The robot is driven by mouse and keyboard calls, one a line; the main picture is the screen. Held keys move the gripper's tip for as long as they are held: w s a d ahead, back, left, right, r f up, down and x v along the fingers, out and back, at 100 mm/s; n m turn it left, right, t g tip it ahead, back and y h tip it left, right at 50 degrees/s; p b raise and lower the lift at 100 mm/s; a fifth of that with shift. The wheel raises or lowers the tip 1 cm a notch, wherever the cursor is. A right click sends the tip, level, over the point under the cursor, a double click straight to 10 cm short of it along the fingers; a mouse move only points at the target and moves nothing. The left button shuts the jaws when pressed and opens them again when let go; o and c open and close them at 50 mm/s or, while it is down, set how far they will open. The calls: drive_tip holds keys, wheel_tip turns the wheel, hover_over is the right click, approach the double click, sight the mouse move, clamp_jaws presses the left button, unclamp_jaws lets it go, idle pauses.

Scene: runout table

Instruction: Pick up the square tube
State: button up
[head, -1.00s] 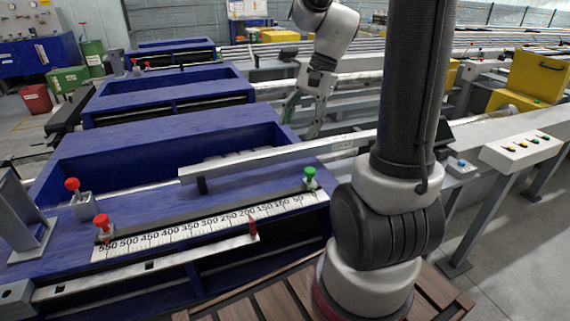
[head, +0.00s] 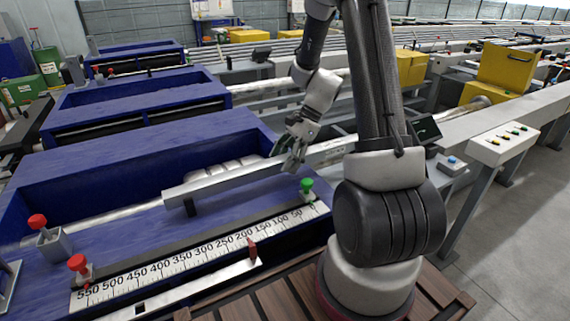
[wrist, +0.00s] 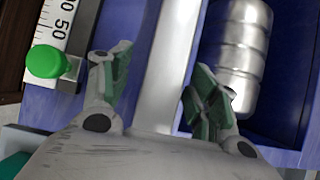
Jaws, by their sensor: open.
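The square tube (head: 225,184) is a long, straight silver bar. It lies slantwise across the front blue runout table, and part of its far right length is hidden behind my arm. My gripper (head: 291,160) is open at the tube's right part in the head view. In the wrist view the tube (wrist: 168,50) runs between my two spread fingers (wrist: 157,88), with the green-padded fingertips on either side of it. A gap shows between the tube and each finger. I cannot tell how far the fingertips reach down beside it.
A green knob (head: 307,185) on a post stands near the scale (head: 200,255), close to my left finger in the wrist view. Ribbed metal rollers (wrist: 243,55) lie in the trough on the other side. Red knobs (head: 77,263) stand at the table's left end.

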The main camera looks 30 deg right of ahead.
clamp_jaws()
idle(0.3)
